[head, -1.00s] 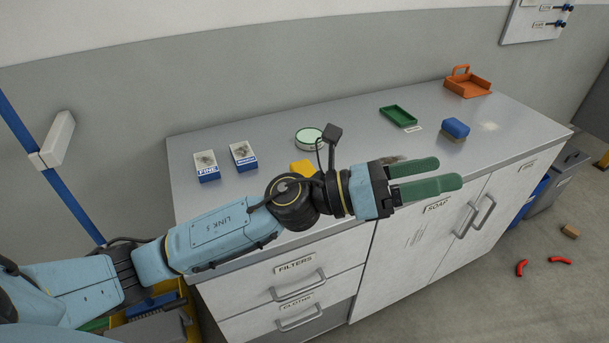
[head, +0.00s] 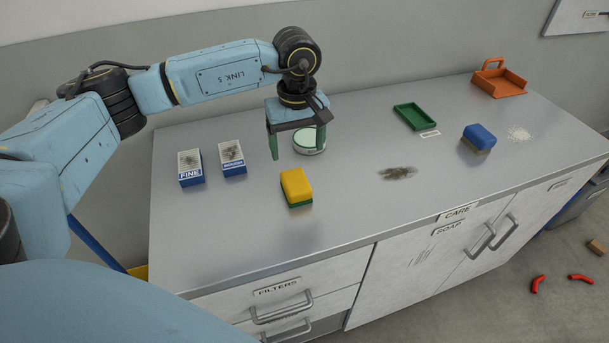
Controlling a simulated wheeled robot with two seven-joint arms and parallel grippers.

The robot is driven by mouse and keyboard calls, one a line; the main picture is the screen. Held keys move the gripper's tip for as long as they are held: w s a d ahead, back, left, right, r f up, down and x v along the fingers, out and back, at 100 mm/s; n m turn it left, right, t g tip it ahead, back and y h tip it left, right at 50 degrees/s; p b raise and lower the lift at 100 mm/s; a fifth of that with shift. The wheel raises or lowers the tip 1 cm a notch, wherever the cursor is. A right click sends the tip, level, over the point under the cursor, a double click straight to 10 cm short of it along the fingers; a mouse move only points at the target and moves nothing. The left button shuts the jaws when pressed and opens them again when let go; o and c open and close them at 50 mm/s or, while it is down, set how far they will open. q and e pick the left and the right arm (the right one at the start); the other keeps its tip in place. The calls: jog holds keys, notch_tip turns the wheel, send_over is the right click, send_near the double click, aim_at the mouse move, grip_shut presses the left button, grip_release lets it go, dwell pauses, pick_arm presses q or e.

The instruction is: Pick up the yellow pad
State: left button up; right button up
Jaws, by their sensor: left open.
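The yellow pad (head: 296,184) has a green underside and lies on the metal counter (head: 340,215), near its front edge. My left gripper (head: 297,150) points down above the counter, behind the pad in the picture. Its two green fingers are apart with nothing held between them. A round white tin with a pale green top (head: 309,141) shows beside and partly behind the right finger. Whether the finger touches the tin I cannot tell. My right gripper is not in view.
Two boxes, one marked FINE (head: 190,168) and another (head: 232,158), stand left of the pad. A dark smudge (head: 397,173), a green tray (head: 414,117), a blue sponge (head: 479,138), pale grains (head: 518,133) and an orange dustpan (head: 499,80) lie to the right. Counter around the pad is clear.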

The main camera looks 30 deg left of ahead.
pick_arm(q)
send_over(296, 180)
jog(key=f, duration=0.5)
jog(key=shift+s+d+f, duration=0.1)
jog(key=shift+s+d, duration=0.05)
jog(key=shift+d, duration=0.1)
jog(key=shift+f, duration=0.4)
notch_tip(296, 180, down, 2)
jog(key=shift+a+f, duration=0.1)
jog(key=shift+a, duration=0.05)
notch_tip(296, 180, down, 2)
jog(key=shift+a+f, duration=0.15)
jog(key=shift+f, duration=0.6)
jog(key=c, duration=1.1)
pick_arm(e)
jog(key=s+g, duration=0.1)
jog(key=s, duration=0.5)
